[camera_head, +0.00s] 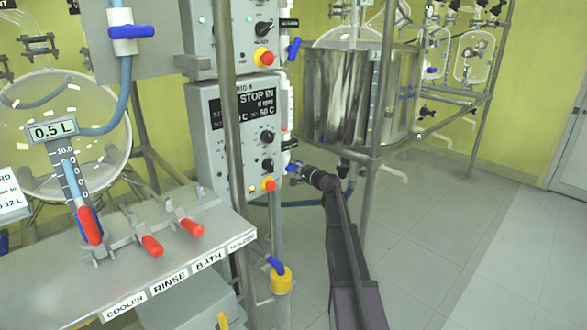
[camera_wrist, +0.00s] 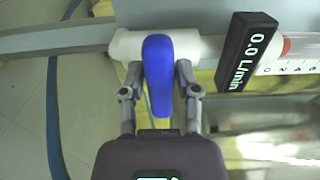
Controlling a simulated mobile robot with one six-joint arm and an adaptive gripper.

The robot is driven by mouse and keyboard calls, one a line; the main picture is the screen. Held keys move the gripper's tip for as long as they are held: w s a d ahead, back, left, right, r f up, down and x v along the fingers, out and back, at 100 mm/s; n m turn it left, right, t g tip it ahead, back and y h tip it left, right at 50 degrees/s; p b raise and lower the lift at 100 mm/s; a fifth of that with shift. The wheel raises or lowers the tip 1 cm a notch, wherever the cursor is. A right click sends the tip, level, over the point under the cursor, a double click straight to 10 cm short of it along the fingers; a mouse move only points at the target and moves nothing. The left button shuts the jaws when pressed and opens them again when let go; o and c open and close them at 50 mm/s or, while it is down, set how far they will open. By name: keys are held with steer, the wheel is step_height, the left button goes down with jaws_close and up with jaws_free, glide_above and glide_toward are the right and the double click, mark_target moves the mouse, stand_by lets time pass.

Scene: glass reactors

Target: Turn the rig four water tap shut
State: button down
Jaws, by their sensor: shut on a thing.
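The water tap has a blue lever (camera_wrist: 157,76) on a white valve body (camera_wrist: 125,46) in the wrist view. The lever lies across the line of the pipe. My gripper (camera_wrist: 159,72) has its two fingers on either side of the lever and is shut on it. A black flow display (camera_wrist: 246,52) beside the valve reads 0.0 L/min. In the head view my gripper (camera_head: 299,173) is at the right side of the lower control box (camera_head: 207,150), whose screen shows STOP IN and 0 rpm. The lever is mostly hidden there behind my gripper.
Another blue-handled tap (camera_head: 294,50) sits above on the same panel side. A steel vessel (camera_head: 340,95) stands close behind my arm. A bench (camera_head: 60,285) with several red-handled valves is at the left. A yellow valve (camera_head: 281,280) is below. Floor at right is clear.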

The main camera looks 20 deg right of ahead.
steer(key=shift+w+a, duration=0.1)
stand_by(0.3)
steer(key=shift+c, duration=2.4)
jaws_free()
steer(key=v, duration=1.2)
